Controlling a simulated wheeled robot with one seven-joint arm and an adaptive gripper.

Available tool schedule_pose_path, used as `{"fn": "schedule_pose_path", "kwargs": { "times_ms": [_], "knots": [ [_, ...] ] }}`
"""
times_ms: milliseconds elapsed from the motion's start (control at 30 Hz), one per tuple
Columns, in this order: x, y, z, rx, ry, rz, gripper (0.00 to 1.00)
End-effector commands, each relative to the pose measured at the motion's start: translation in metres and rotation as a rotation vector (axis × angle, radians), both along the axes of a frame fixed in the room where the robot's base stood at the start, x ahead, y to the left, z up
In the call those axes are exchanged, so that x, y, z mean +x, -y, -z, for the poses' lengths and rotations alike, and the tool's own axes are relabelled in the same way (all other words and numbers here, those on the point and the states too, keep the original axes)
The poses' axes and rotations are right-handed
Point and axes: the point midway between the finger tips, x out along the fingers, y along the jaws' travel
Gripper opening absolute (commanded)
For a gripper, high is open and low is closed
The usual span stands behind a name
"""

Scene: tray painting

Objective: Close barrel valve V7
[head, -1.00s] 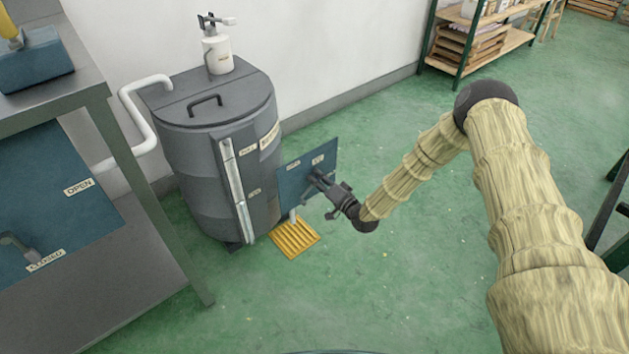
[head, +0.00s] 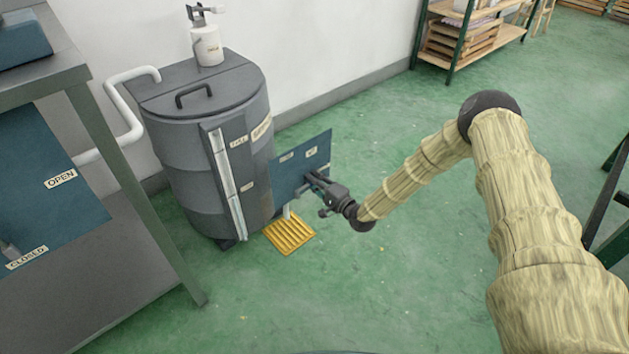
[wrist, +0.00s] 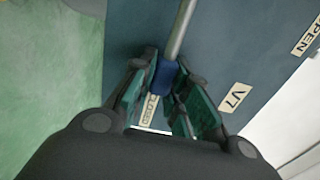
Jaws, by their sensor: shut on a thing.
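The blue valve panel (head: 283,178) stands at the right side of the grey drum in the head view. It fills much of the wrist view (wrist: 225,65), with a V7 label (wrist: 236,97) and an OPEN label (wrist: 309,36). Another label (wrist: 149,110) is partly hidden by my fingers, and I cannot read it fully. The valve V7 handle (wrist: 166,77) has a blue grip on a metal rod. My gripper (wrist: 172,88) is shut on this grip, one finger on each side. In the head view my gripper (head: 312,181) is at the panel's face and hides the handle.
The grey drum (head: 195,150) carries a white canister (head: 207,46). A yellow ribbed mat (head: 289,234) lies on the floor below the panel. A grey table (head: 85,90) with another OPEN/CLOSED panel (head: 40,200) is at left. The green floor in front is clear.

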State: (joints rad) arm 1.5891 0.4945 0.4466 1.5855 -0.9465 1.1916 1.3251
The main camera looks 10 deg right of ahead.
Motion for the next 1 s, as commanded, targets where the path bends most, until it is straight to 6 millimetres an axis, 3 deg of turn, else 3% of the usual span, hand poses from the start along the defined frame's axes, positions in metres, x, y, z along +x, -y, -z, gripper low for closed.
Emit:
{"fn": "schedule_pose_path", "kwargs": {
  "times_ms": [367,400,500,833,1000],
  "knots": [
    [-0.002,0.001,0.003,0.002,-0.007,0.001,0.0],
    [-0.002,0.001,0.003,0.002,-0.007,0.001,0.24],
    [-0.001,0.001,0.003,0.002,-0.006,0.001,0.39],
    [-0.002,0.001,0.001,0.003,-0.004,0.001,0.39],
    [-0.013,0.008,0.001,0.003,-0.003,0.002,0.39]
  ]
}}
